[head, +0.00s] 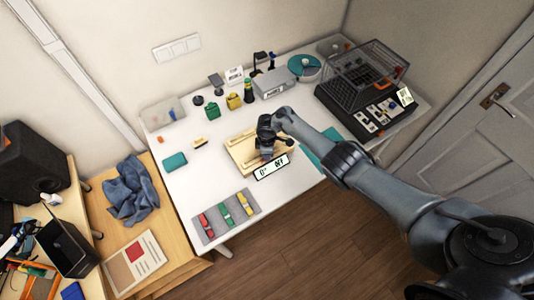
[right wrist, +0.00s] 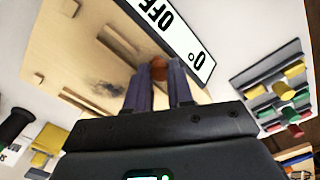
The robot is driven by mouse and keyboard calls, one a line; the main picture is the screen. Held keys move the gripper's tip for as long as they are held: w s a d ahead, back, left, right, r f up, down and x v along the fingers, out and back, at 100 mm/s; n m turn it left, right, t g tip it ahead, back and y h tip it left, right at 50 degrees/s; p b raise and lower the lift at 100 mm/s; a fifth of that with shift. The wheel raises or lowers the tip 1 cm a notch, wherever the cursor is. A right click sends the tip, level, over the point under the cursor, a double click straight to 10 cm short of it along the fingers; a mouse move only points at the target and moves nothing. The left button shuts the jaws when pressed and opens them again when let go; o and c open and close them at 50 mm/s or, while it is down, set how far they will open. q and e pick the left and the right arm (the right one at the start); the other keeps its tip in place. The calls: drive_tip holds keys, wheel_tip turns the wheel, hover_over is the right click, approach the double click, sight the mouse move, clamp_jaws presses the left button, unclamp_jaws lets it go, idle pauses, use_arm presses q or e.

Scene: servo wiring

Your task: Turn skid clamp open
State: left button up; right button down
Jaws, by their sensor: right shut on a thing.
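A pale wooden skid board (head: 236,155) lies on the white table, with a white sign (head: 271,167) at its front edge. The board also shows in the right wrist view (right wrist: 70,55), where the sign (right wrist: 170,30) reads "OFF" and "0°". My right gripper (head: 268,155) is over the board and hides part of it. In the right wrist view the gripper fingers (right wrist: 160,75) are shut on a small orange-brown piece (right wrist: 159,68), which looks like the clamp's handle. Most of the clamp is hidden by the fingers. My left gripper is not in view.
A grey mat (head: 212,229) with red, green and yellow pieces lies at the table's front left. A teal block (head: 174,161) lies left of the board. A caged machine (head: 372,78) stands at the right. Small items and a grey box (head: 272,82) line the back.

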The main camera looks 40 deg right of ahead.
idle(0.3)
drive_tip(key=c, duration=1)
unclamp_jaws()
wheel_tip(320, 180, up, 11)
drive_tip(key=p, duration=0.4)
drive_tip(key=shift+p, duration=0.3)
drive_tip(key=shift+f, duration=0.15)
